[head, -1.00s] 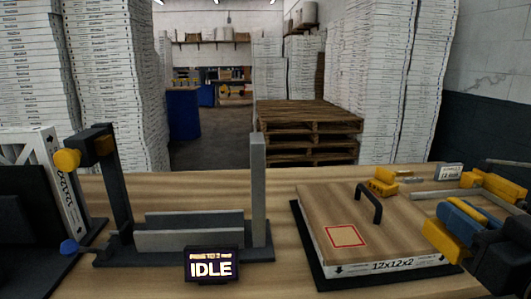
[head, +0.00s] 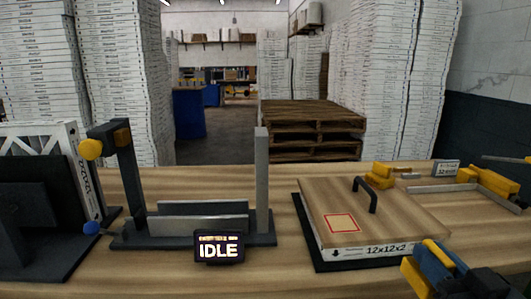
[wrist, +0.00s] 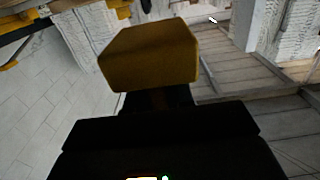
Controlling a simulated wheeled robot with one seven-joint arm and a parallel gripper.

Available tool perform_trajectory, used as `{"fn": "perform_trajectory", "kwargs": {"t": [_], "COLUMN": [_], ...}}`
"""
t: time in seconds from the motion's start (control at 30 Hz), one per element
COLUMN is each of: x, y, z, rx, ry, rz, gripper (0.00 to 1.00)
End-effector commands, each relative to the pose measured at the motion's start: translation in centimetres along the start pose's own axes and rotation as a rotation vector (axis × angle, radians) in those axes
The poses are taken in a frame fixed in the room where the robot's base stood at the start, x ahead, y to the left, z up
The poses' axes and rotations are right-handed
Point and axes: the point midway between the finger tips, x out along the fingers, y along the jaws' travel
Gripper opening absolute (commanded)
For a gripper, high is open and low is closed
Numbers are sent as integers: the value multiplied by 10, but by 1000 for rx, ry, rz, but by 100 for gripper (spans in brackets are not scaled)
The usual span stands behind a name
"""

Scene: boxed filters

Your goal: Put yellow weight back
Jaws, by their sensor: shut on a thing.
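The yellow weight (wrist: 150,55) is a plain yellow block at the tip of my gripper in the wrist view, beyond the dark hand. In the head view, my gripper (head: 428,272) is at the bottom right, with yellow and blue parts showing, shut on the weight. It is in front of the right corner of a wood-topped box (head: 400,215) marked 12x12x2. The box top has a black handle and an empty red-outlined square (head: 342,223). The gripper hides the box's near right corner, and the exact grip is hard to see.
A grey rail fixture (head: 265,185) stands at left centre, with a display (head: 219,247) reading IDLE before it. A yellow block (head: 380,175) sits behind the box. A metal frame (head: 450,186) with yellow parts is at back right. Bare table (head: 280,272) shows between.

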Motion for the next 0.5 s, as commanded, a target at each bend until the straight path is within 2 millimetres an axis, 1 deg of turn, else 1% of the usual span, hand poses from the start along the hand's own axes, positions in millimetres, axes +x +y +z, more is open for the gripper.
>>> {"fn": "perform_trajectory", "kwargs": {"t": [0.17, 0.2, 0.3, 0.37, 0.4, 0.5], "x": [8, 11, 18, 22, 24, 30], "y": [-17, -22, -34, -40, -44, -53], "z": [60, 78, 121, 145, 160, 194], "rx": [2, 1, 1, 0, -1, -1], "ry": [-6, -7, -6, -4, -5, -1], "rz": [-4, -4, -6, -5, -5, -4], "gripper": [0, 0, 0, 0, 0, 0]}}
